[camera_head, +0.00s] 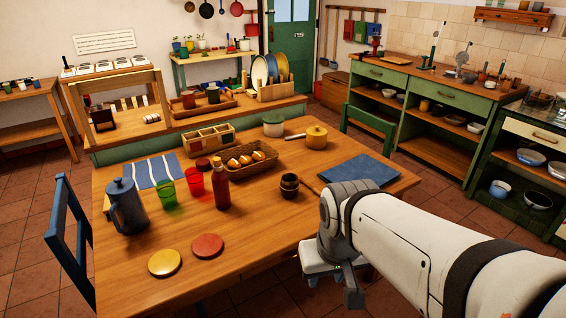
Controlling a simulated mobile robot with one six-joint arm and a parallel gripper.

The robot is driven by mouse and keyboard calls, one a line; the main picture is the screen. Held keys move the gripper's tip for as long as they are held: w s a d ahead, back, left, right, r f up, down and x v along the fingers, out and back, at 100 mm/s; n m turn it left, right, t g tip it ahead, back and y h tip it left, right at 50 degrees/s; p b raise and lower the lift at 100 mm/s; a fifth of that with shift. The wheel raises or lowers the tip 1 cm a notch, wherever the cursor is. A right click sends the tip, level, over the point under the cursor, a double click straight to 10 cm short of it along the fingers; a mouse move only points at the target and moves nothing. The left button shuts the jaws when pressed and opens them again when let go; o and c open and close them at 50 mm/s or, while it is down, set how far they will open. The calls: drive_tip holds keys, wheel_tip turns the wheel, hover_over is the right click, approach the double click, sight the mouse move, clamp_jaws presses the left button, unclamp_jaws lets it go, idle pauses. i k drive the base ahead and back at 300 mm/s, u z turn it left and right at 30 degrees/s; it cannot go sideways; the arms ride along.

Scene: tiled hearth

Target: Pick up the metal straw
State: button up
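I cannot make out a metal straw anywhere in this view. My gripper (333,288) hangs pointing down past the near right edge of the wooden table (270,222). Its two dark fingers are apart, with nothing seen between them. My pale arm hides part of the table's right end. On the table stand a green glass (168,194), a red glass (195,183) and a red bottle (221,190). No straw can be told in either glass.
A blue pot (125,205), yellow disc (164,263), red disc (207,246), bread basket (250,158), dark cups (289,186) and yellow pan (316,137) are on the table. A blue chair (70,235) stands left. The table's front middle is clear.

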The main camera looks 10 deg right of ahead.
sight(316, 191)
drive_tip(key=z, duration=0.05)
drive_tip(key=i, duration=1)
drive_tip(key=u, duration=0.1)
